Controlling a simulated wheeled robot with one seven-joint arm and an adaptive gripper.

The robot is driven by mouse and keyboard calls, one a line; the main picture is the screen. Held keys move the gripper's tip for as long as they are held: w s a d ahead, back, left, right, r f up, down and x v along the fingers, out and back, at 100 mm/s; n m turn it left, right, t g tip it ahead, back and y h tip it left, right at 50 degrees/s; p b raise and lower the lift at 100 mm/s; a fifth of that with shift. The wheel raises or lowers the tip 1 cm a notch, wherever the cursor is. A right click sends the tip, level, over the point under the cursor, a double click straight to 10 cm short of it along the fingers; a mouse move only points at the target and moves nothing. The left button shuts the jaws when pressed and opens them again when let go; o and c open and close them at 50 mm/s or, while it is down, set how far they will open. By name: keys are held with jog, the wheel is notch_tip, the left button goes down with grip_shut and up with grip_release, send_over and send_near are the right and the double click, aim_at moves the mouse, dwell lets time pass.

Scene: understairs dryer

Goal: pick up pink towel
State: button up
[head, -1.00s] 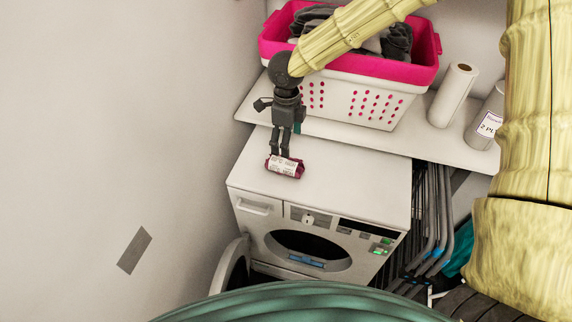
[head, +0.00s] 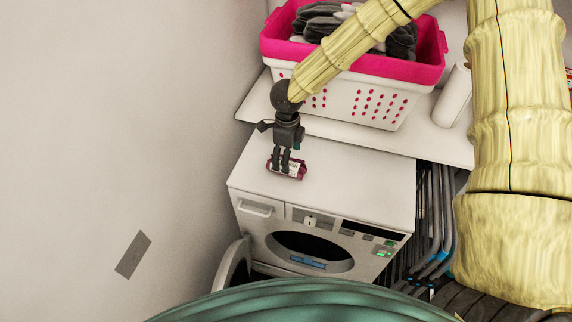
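The pink towel (head: 298,172) looks like a small dark-pink roll with a white label. It lies on the flat white top of the front-loading machine, near its left side. My dark grey gripper (head: 281,168) points down over the left part of the roll. Its two fingers show a narrow gap between them, and their tips overlap the roll in the picture. They hide part of its label and left end. Whether the fingertips touch the roll cannot be told. The roll rests on the machine top.
The white machine (head: 345,195) has its round door (head: 235,268) open at the lower left. Behind it, a shelf (head: 437,140) holds a pink-and-white basket (head: 410,100) of dark cloth and a paper roll (head: 456,95). Grey folded frames (head: 432,225) stand right. A wall is close on the left.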

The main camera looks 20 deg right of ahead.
jog(key=shift+w+f+p, duration=0.15)
jog(key=shift+f+p, duration=0.25)
jog(key=shift+f, duration=0.7)
jog(key=shift+w+f+p, duration=0.1)
jog(key=shift+f+p, duration=0.3)
jog(key=shift+f, duration=0.65)
jog(key=c, duration=1.2)
